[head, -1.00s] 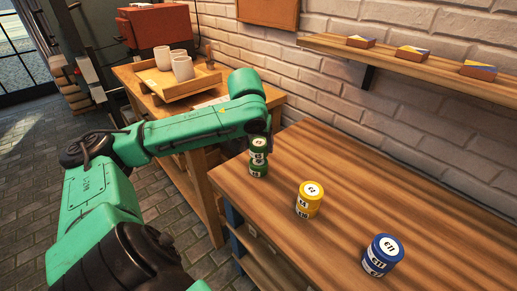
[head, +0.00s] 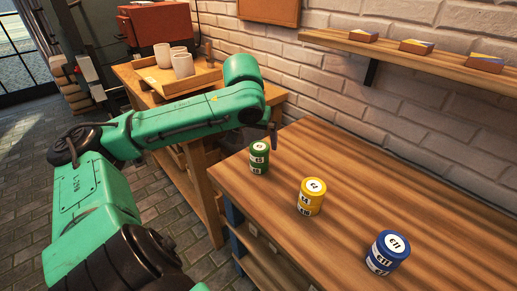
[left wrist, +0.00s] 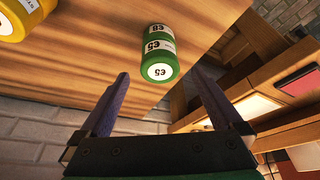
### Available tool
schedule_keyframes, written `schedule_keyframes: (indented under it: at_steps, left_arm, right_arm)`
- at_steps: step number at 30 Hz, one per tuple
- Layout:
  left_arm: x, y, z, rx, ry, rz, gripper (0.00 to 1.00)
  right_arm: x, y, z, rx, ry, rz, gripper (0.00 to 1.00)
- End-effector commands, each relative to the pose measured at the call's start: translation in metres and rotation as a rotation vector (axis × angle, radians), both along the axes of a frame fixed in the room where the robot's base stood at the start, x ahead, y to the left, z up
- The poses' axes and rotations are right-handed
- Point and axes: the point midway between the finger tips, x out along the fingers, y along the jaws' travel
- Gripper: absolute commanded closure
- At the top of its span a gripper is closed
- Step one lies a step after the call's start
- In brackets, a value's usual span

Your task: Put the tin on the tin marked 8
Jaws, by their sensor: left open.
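My left gripper (head: 273,136) is open and empty, beside and apart from the stack. In the left wrist view its two fingers (left wrist: 160,98) are spread, with the stack beyond them. My right gripper is not in view.
Behind is a wooden tray (head: 208,76) with white cups (head: 183,65). A wall shelf (head: 440,62) holds small boxes.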

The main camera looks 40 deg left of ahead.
Motion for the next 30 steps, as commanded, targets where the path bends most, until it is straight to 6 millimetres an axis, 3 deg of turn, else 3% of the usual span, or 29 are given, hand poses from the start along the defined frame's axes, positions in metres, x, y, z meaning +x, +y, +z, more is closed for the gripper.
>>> schedule_keyframes:
  at_steps: [3, 9, 30]
  left_arm:
    - [-0.011, -0.005, 0.036, 0.003, -0.006, -0.001, 0.00]
    - [-0.024, -0.012, 0.068, 0.002, -0.001, 0.000, 0.00]
    - [-0.025, -0.013, 0.069, 0.000, -0.001, 0.000, 0.00]
  right_arm:
    - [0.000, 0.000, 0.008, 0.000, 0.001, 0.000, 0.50]
    - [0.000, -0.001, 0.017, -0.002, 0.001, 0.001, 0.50]
    - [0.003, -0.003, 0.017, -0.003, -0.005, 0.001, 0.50]
